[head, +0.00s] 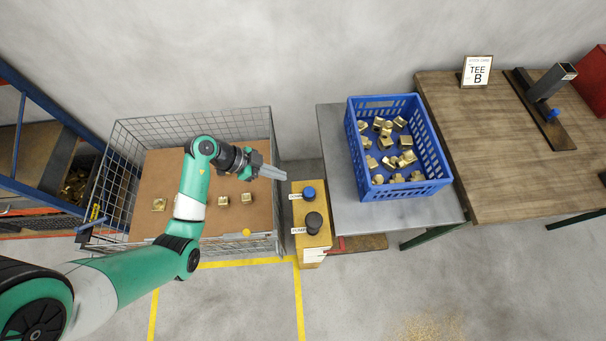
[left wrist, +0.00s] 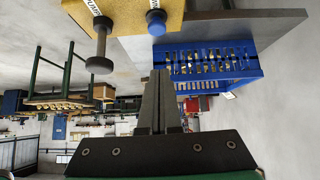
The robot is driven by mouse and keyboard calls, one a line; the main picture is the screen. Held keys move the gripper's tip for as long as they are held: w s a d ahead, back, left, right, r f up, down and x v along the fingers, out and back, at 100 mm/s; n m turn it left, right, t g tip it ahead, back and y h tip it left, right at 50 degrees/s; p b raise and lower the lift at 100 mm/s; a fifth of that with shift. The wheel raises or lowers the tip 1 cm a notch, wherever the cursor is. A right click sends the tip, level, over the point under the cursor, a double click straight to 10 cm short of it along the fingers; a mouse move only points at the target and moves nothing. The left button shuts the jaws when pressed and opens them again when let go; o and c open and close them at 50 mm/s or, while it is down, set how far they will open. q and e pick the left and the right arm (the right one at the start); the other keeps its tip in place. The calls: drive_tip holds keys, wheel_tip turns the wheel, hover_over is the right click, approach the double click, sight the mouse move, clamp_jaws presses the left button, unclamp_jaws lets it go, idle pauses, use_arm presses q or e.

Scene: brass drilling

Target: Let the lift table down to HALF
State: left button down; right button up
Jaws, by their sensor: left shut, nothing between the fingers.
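The lift table (head: 345,205) has a grey top and stands right of a yellow control box (head: 312,256). The box carries a blue knob (head: 308,194), with a partly readable label, and a black knob (head: 313,223) labelled PUMP. In the left wrist view the black knob (left wrist: 99,64) and the blue knob (left wrist: 156,22) show near the top. My left gripper (head: 284,175) is shut and empty, just above and left of the blue knob in the head view, apparently apart from it. Its shut fingers (left wrist: 157,75) show in the left wrist view. My right gripper is not in view.
A blue crate (head: 437,160) of brass parts stands on the lift table. A wooden bench (head: 450,110) adjoins it, with a TEE B card (head: 477,72). A wire cage (head: 125,140) with brass pieces on brown board lies under my left arm.

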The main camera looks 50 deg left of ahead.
use_arm(q)
drive_tip(key=b, duration=0.4)
hover_over(312, 190)
drive_tip(key=s+a, duration=0.2)
drive_tip(key=s, duration=0.1)
wheel_tip(312, 190, down, 7)
drive_tip(key=shift+w+d+f+b, duration=0.15)
drive_tip(key=shift+f+b, duration=0.25)
drive_tip(key=shift+f, duration=0.65)
drive_tip(key=shift+w+f+b, duration=0.1)
drive_tip(key=shift+f+b, duration=0.25)
drive_tip(key=shift+f, duration=0.65)
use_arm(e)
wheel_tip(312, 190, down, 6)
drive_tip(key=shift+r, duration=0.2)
